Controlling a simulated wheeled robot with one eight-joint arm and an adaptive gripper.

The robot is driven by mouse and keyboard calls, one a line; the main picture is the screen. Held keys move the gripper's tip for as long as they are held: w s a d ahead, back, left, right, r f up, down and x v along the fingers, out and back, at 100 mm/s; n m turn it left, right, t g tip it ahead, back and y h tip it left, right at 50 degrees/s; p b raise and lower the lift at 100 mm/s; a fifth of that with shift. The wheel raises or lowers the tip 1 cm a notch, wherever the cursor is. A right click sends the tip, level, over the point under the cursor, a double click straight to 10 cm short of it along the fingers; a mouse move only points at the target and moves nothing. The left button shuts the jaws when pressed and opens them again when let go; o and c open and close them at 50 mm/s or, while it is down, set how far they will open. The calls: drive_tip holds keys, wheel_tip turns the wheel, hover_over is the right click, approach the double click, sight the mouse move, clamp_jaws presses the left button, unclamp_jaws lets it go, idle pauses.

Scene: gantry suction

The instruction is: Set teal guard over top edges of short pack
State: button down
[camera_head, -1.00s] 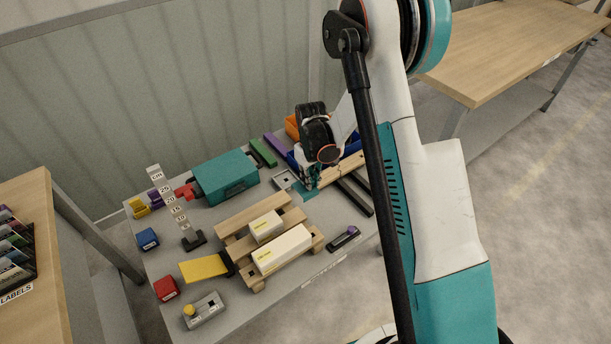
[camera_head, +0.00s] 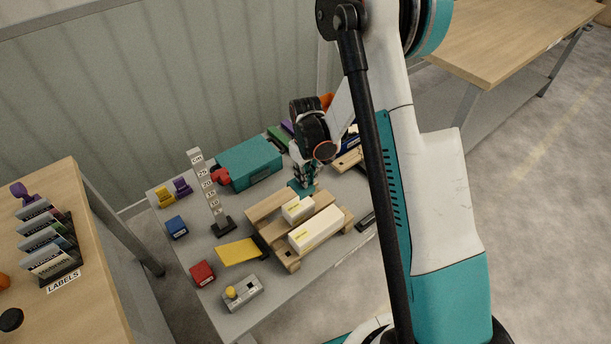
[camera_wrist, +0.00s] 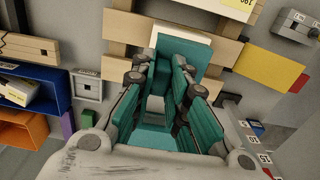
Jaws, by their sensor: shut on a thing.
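The teal guard (camera_head: 297,189) is in my gripper (camera_head: 304,176), at the back edge of the wooden pallet (camera_head: 262,226). In the wrist view my gripper (camera_wrist: 162,78) is shut on the guard (camera_wrist: 180,55), whose flat plate shows beyond the fingers. The short pack (camera_head: 295,210) is the smaller white box on the pallet, just in front of the guard in the head view. In the wrist view the short pack (camera_wrist: 185,30) shows only as a pale strip behind the guard. Whether guard and pack touch, I cannot tell.
A longer white pack (camera_head: 316,229) lies beside the short pack. A height scale (camera_head: 209,190), a teal box (camera_head: 250,163), a yellow plate (camera_head: 238,251) and a grey button box (camera_head: 243,293) stand around the pallet. Blue (camera_wrist: 38,90) and orange (camera_wrist: 28,128) bins are near my gripper.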

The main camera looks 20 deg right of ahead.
sight(306, 199)
drive_tip(key=shift+f, duration=0.15)
wheel_tip(306, 199, down, 3)
drive_tip(key=shift+r+b, duration=0.2)
drive_tip(key=shift+b, duration=1)
drive_tip(key=shift+f, duration=1.45)
drive_tip(key=shift+f, duration=1.6)
drive_tip(key=c, duration=1.5)
unclamp_jaws()
wheel_tip(306, 199, up, 12)
drive_tip(key=shift+f, duration=0.1)
